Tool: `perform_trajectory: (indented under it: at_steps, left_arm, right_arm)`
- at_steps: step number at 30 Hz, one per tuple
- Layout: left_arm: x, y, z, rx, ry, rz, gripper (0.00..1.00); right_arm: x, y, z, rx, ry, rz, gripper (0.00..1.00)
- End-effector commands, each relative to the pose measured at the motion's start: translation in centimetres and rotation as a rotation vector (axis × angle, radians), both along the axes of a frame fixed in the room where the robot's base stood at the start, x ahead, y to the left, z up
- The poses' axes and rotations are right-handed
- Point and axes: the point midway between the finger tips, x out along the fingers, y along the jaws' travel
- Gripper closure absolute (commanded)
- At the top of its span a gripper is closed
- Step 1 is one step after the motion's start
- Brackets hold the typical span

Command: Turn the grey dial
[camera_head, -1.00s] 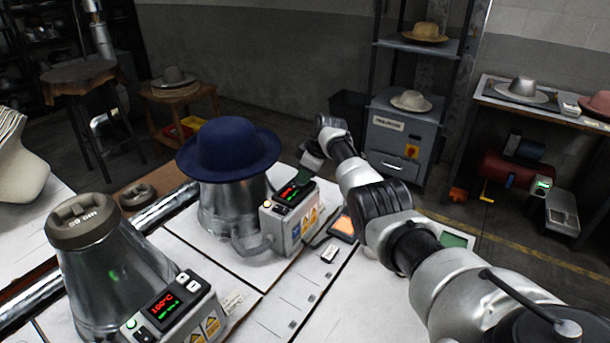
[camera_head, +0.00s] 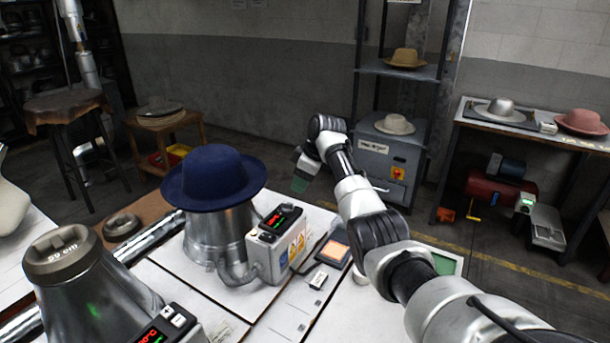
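No part is plainly marked as the grey dial. A round grey-brown cap with a raised grip and "cm" lettering (camera_head: 60,252) sits on a metal block at the lower left. A similar round grey piece (camera_head: 122,226) lies on the brown board behind it. A grey control box (camera_head: 277,243) with a red and green display stands beside the metal block under the blue hat (camera_head: 213,178). My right gripper (camera_head: 301,182) hangs beyond the control box, apart from it, with a dark green part at its tip. Its finger opening is not clear. My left gripper is out of view.
A second control box (camera_head: 165,328) is cut off at the bottom. An orange-screened device (camera_head: 333,252) and a small white block (camera_head: 318,280) lie on the white table. A shelf cabinet (camera_head: 385,165) with hats stands behind my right arm. Floor shows between table and cabinet.

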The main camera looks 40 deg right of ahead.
Motion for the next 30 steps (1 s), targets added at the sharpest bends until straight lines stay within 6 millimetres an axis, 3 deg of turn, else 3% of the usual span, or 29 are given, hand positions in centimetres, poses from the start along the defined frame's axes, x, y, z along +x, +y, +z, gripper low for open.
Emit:
perform_trajectory:
  at_steps: [8, 30]
  left_arm:
    - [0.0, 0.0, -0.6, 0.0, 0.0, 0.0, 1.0]
    - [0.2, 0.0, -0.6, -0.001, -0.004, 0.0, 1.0]
  right_arm:
    - [-0.8, -0.7, 2.5, -0.001, -0.001, 0.0, 0.63]
    - [-0.9, -0.7, 2.6, 0.0, 0.0, -0.001, 0.63]
